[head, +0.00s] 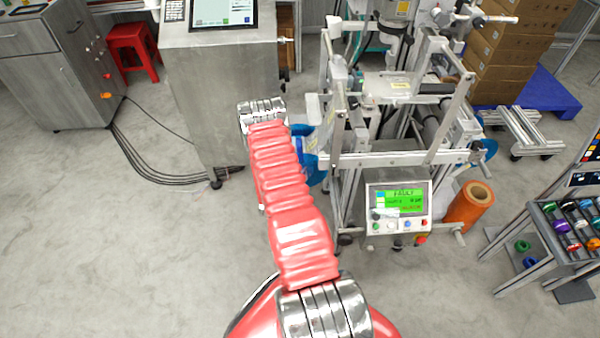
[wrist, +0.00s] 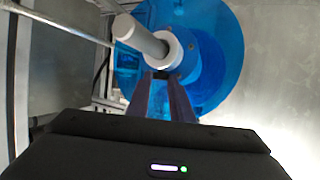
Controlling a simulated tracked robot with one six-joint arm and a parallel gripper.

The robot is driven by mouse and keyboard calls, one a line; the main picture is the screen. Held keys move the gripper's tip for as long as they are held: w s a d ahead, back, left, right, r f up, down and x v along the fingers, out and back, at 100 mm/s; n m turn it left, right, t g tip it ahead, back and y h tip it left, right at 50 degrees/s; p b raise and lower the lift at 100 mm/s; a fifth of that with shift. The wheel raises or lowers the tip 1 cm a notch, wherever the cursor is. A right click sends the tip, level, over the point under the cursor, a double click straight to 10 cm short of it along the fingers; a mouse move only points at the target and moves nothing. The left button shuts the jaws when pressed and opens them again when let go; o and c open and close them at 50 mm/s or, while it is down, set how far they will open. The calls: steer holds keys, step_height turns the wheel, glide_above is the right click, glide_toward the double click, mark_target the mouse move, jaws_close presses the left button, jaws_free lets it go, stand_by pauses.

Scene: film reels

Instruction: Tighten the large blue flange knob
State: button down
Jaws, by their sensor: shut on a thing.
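The large blue flange (wrist: 222,45) fills the upper middle of the wrist view, with a pale shaft (wrist: 143,37) sticking out of its centre. A light grey collar, the flange knob (wrist: 175,52), sits round the shaft against the blue hub. My gripper (wrist: 163,76) comes up from below, its two dark fingers shut at the lower edge of this knob. The exact contact is small and partly hidden. In the head view the blue flange (head: 315,172) shows beside my red arm, which covers part of it; my fingers are hidden there.
The labelling machine's panel (head: 398,207) reads FAULT on a green screen. A steel cabinet (head: 215,95) stands close left of the flange. An orange roll (head: 470,207) and a rack of coloured reels (head: 570,225) are at right.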

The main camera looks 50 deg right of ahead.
steer(key=shift+w+a+m+g, duration=0.1)
steer(key=shift+w+m+g, duration=0.2)
steer(key=shift+m+g, duration=0.25)
steer(key=shift+g, duration=0.25)
steer(key=c, duration=1.6)
jaws_free()
steer(key=shift+o, duration=0.2)
steer(key=shift+r, duration=0.1)
steer(key=v, duration=0.8)
steer(key=shift+f, duration=0.3)
steer(key=shift+s+a, duration=0.1)
steer(key=shift+a, duration=0.05)
